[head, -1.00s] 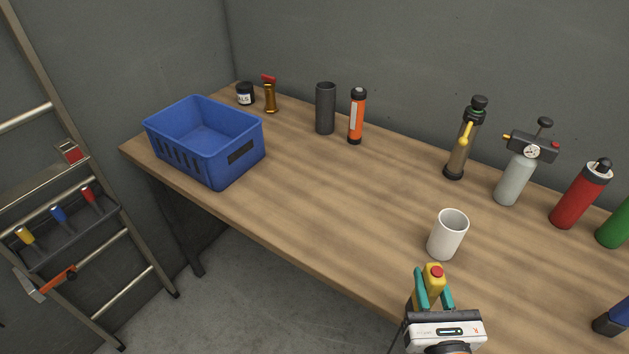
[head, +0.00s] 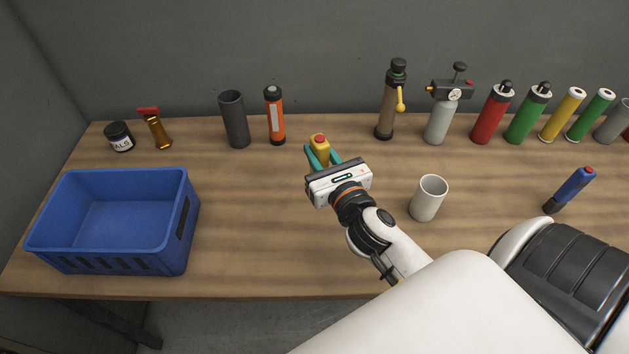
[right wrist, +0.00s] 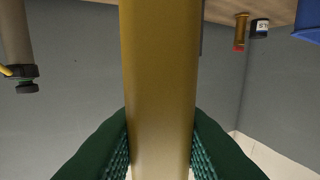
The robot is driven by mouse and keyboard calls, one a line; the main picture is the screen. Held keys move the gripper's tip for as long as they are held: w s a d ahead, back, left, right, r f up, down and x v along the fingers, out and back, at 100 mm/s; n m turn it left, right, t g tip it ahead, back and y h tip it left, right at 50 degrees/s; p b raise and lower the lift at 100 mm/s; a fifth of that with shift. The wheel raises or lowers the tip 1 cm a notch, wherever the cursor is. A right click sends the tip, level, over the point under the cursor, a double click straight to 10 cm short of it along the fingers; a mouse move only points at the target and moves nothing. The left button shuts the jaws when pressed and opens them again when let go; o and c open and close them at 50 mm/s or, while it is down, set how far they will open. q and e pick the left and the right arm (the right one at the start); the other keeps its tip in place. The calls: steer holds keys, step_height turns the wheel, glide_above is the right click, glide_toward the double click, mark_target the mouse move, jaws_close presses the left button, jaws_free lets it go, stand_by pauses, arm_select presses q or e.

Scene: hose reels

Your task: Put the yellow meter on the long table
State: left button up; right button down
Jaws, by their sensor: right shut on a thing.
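The yellow meter (head: 320,146) has a red top and is held by my right gripper (head: 322,158) over the long table (head: 270,220). The teal fingers are on both sides of it. In the right wrist view the yellow meter (right wrist: 160,80) fills the middle between the dark green fingers (right wrist: 160,150). I cannot tell whether its base touches the table; the gripper body hides its lower part. My left gripper is not in view.
A blue crate (head: 190,235) stands at the left. An orange flashlight (head: 275,118) and a dark grey cylinder (head: 235,120) stand behind the gripper. A white cup (head: 428,198) is to the right. Several bottles and cylinders line the back, including a red one (head: 489,115). Bare tabletop surrounds the gripper.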

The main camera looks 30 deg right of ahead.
steer(key=f, duration=0.2)
steer(key=f+b, duration=0.1)
steer(key=f, duration=0.2)
steer(key=shift+s+d+f+b, duration=0.1)
steer(key=shift+d+f+b, duration=0.15)
steer(key=shift+f+b, duration=0.1)
step_height(320, 180, down, 3)
steer(key=shift+r+b, duration=0.1)
steer(key=shift+b, duration=0.25)
steer(key=shift+f, duration=0.35)
steer(key=shift+a, duration=0.1)
steer(key=shift+f, duration=0.15)
steer(key=shift+f, duration=0.15)
steer(key=c, duration=1.2)
jaws_free()
steer(key=shift+o, duration=0.2)
